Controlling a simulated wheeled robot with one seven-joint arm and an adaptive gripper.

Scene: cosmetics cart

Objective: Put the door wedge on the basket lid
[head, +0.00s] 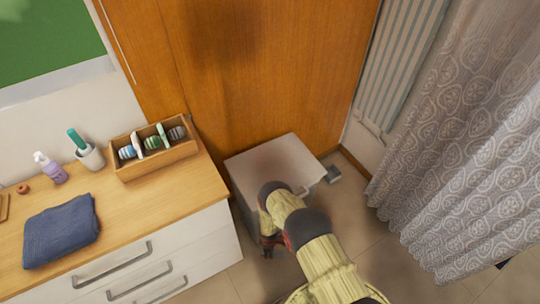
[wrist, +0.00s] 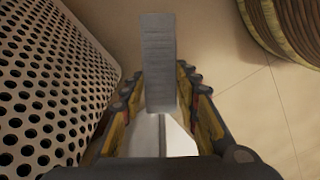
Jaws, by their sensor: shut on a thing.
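The basket is a pale box with perforated sides, standing on the floor against the wooden panel; its flat grey-white lid (head: 262,160) is on top, partly hidden by my arm. The perforated basket wall (wrist: 50,75) fills the left of the wrist view. My gripper (head: 269,246) is low in front of the basket, mostly hidden by my own arm. In the wrist view my gripper (wrist: 160,108) is shut on the grey door wedge (wrist: 158,50), a long, ridged piece that points away between the fingers. The wedge is hidden in the head view.
A wooden counter (head: 150,205) with a blue towel (head: 61,231), bottle, cup and divided box stands left of the basket. A small grey object (head: 333,174) lies on the floor right of it. Patterned curtains (head: 450,150) hang at right. A ridged brown round thing (wrist: 285,25) shows in the wrist view.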

